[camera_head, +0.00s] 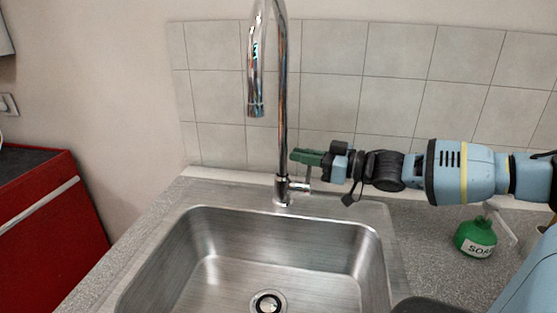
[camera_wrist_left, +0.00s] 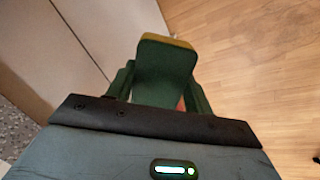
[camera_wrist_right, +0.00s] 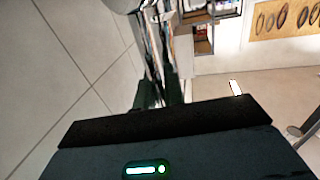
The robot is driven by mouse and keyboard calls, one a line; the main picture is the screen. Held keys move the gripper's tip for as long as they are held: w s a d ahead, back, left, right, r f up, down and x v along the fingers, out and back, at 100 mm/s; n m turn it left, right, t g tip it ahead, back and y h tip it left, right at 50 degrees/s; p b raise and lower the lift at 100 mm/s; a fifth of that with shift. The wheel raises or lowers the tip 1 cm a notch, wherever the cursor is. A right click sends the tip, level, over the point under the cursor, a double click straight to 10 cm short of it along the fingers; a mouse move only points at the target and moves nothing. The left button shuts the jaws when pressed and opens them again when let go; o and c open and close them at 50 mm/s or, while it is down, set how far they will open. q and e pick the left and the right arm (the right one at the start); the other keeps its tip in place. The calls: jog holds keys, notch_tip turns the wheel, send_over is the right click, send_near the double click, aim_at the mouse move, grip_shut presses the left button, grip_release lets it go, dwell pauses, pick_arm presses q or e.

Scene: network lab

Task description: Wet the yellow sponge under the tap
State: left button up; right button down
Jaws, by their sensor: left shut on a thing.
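The yellow sponge (camera_wrist_left: 167,70) shows in the left wrist view as a dark green block with a yellow far edge. My left gripper (camera_wrist_left: 160,85) is shut on it, one finger on each side, above a wooden floor. The head view does not show my left gripper or the sponge. The chrome tap (camera_head: 283,100) stands behind the sink, its spout (camera_head: 256,95) pointing down over the basin. My right gripper (camera_head: 308,157) is at the tap's column, just above its side lever (camera_head: 305,184). Chrome shows between its fingers (camera_wrist_right: 160,93); whether they grip anything is unclear.
The steel sink (camera_head: 200,255) looks empty, with a drain (camera_head: 267,302) at its bottom. A green soap bottle (camera_head: 475,238) stands on the counter to the right, below my right arm. A tiled wall (camera_head: 330,60) is close behind the tap. A red cabinet (camera_head: 50,215) is at the left.

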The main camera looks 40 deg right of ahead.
pick_arm(q)
jog(key=r+p, duration=0.2)
jog(key=r, duration=0.1)
jog(key=shift+w+a, duration=0.15)
jog(key=shift+w, duration=0.05)
pick_arm(e)
jog(key=shift+s+a+r+n, duration=0.2)
jog(key=shift+s+a+n, duration=0.1)
jog(key=shift+n, duration=0.1)
pick_arm(q)
jog(key=shift+a+r+t, duration=0.1)
jog(key=shift+r+t, duration=0.2)
jog(key=shift+r, duration=0.25)
pick_arm(e)
jog(key=shift+a+f+n, duration=0.15)
jog(key=shift+n, duration=0.15)
pick_arm(q)
jog(key=shift+f, duration=0.1)
pick_arm(e)
jog(key=shift+f, duration=0.1)
jog(key=c, duration=1.5)
grip_release()
